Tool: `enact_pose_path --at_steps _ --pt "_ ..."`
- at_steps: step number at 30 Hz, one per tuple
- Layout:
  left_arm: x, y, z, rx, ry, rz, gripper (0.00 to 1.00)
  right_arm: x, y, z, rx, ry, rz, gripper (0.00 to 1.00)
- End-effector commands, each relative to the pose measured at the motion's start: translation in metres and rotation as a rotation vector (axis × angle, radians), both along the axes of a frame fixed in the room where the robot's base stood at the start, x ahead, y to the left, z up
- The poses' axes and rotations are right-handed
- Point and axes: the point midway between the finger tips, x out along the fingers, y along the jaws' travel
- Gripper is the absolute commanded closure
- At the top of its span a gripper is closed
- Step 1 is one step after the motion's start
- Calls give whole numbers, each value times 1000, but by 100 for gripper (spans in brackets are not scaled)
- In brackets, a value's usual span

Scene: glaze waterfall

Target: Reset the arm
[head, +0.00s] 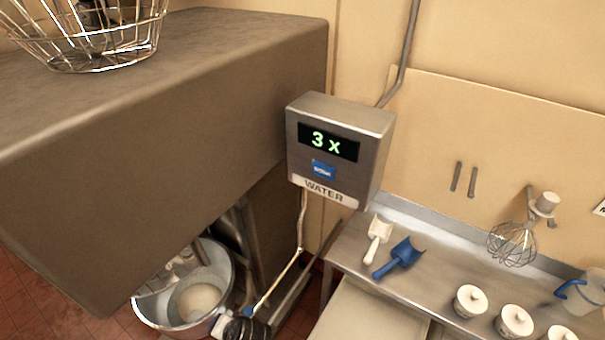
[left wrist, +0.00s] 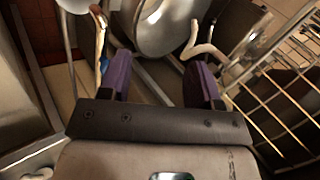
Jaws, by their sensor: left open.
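My left gripper (left wrist: 160,78) shows in the left wrist view with its two purple-padded fingers spread apart. Nothing is held between them. A shiny metal bowl-like part (left wrist: 165,25) lies beyond the fingertips, with a pale curved hook-like piece (left wrist: 205,42) at its right. My right gripper is in neither view.
A large brown hood-like block (head: 160,110) fills the left, with a wire basket (head: 95,45) on top. The water box (head: 340,150) reads "3 x". A mixing bowl (head: 220,270) stands below.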

Motion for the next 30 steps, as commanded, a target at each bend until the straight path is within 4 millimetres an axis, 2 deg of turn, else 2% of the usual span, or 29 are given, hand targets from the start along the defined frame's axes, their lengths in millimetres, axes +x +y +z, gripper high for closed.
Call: enact_pose_path --at_steps 3,5,8,12,17,27,28,29,30 --pt "-7 -15 18 -304 -195 52 42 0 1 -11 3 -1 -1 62" --pt "-18 -22 25 -436 -256 51 42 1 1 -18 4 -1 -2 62" --pt "-43 -32 33 -598 -306 10 42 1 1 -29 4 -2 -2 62" --pt "-88 -37 33 -723 -318 -62 42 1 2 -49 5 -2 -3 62" --pt "-139 -27 13 -727 -281 -77 42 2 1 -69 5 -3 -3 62" --pt "-232 -12 -77 -681 -51 -17 42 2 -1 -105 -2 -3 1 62" --pt "-237 -12 -75 -681 -39 -12 42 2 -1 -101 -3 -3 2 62" --pt "-233 -12 -53 -681 -50 -16 42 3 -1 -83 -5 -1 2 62" --pt "-232 -12 -43 -681 -53 -16 42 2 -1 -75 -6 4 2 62"
